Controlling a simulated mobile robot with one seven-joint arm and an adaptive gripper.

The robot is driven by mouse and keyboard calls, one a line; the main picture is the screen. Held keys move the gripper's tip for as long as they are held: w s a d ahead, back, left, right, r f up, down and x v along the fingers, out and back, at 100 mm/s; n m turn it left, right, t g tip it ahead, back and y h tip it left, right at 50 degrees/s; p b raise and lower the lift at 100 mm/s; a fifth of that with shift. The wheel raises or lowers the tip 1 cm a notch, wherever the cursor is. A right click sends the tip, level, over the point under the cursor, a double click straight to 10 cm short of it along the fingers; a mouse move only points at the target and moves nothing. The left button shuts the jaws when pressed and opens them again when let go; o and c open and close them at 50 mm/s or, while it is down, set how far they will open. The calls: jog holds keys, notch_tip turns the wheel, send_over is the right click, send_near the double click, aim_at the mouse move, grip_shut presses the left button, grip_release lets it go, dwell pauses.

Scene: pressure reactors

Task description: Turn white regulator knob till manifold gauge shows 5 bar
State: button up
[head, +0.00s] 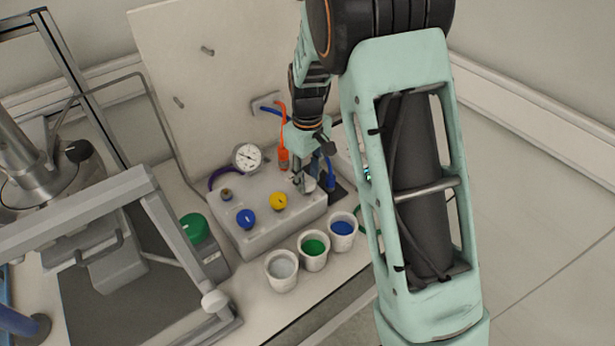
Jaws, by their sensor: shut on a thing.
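The light grey manifold block (262,237) sits on the bench in the head view. Its round white-faced gauge (247,157) stands at the back left of the block; its reading is too small to make out. The white regulator knob (310,185) is at the right end of the block's top, partly hidden by my gripper. My gripper (302,184) reaches down from above and is shut on the white knob. A blue knob (246,218), a yellow knob (278,201) and a small brown fitting (226,195) are also on the block, left of my gripper.
Three white cups stand in front of the block: pale contents (282,269), green (314,248) and blue (342,229). An orange fitting with a hose (282,158) rises behind the block. A green-topped device (195,229) and metal frame (150,190) crowd the left.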

aim_at(308, 181)
jog(key=m, duration=0.3)
jog(key=shift+m, duration=2.3)
jog(key=o, duration=1.2)
jog(key=shift+c, duration=0.2)
notch_tip(308, 181, up, 12)
jog(key=shift+r, duration=0.15)
